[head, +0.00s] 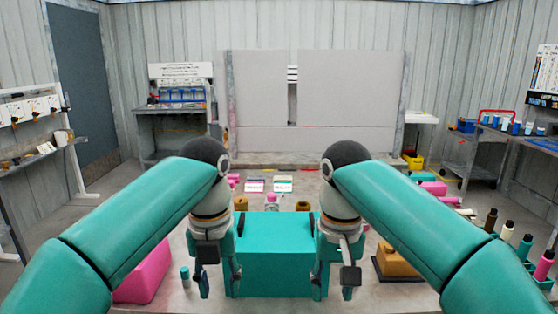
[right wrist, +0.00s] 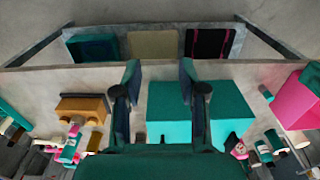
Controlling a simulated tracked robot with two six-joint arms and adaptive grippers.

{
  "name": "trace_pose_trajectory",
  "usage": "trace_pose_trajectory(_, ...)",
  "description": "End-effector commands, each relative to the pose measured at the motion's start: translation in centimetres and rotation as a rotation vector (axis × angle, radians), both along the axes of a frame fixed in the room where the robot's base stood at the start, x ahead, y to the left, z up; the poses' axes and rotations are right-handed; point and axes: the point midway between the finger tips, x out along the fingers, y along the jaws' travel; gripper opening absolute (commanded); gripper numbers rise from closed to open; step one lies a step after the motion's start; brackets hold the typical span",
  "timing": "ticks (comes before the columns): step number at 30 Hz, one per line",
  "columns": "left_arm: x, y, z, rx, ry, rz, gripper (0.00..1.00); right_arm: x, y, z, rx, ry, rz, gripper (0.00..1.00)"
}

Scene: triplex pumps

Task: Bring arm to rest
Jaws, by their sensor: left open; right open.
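My left gripper (head: 218,278) hangs pointing down over the left side of the teal box (head: 277,262). Its fingers are apart with nothing between them. My right gripper (head: 334,278) hangs pointing down over the right edge of the same box, also open and empty. In the right wrist view, the fingers of my right gripper (right wrist: 160,85) are spread, with bare grey table and part of the teal box (right wrist: 225,110) behind them. Both teal arms reach forward in a near mirror pose.
A pink block (head: 145,272) and a small teal bottle (head: 185,276) lie to the left. An orange-brown block (head: 395,263) sits at the right, near a rack with several bottles (head: 522,247). Small parts and labelled cards (head: 283,184) lie behind the box. Side benches line the walls.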

Motion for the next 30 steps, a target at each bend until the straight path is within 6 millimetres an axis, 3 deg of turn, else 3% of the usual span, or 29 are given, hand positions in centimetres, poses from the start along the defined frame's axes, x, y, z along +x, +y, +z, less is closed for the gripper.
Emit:
trace_pose_trajectory(11, 3.0, -0.8, -9.0, -0.052, 0.030, 0.398, 0.41, 3.0, 0.9, -9.0, 0.054, 0.017, 0.055, 0.41)
trace_pose_trajectory(14, 3.4, -0.9, -12.4, -0.076, 0.048, 0.554, 0.41, 3.4, 1.0, -12.4, 0.080, 0.022, 0.067, 0.41)
trace_pose_trajectory(18, 3.1, -1.0, -18.9, -0.116, 0.099, 0.866, 0.41, 3.0, 0.9, -18.8, 0.134, 0.034, 0.076, 0.41)
trace_pose_trajectory(23, 0.2, -0.8, -27.9, -0.166, 0.205, 1.397, 0.41, 0.1, 0.4, -27.6, 0.225, 0.042, 0.055, 0.41)
trace_pose_trajectory(27, -4.5, -0.3, -34.2, -0.182, 0.318, 1.907, 0.41, -4.6, -0.4, -33.8, 0.293, 0.036, 0.005, 0.41)
trace_pose_trajectory(30, -8.8, 0.2, -37.3, -0.168, 0.401, 2.279, 0.41, -8.7, -1.1, -36.9, 0.326, 0.026, -0.045, 0.41)
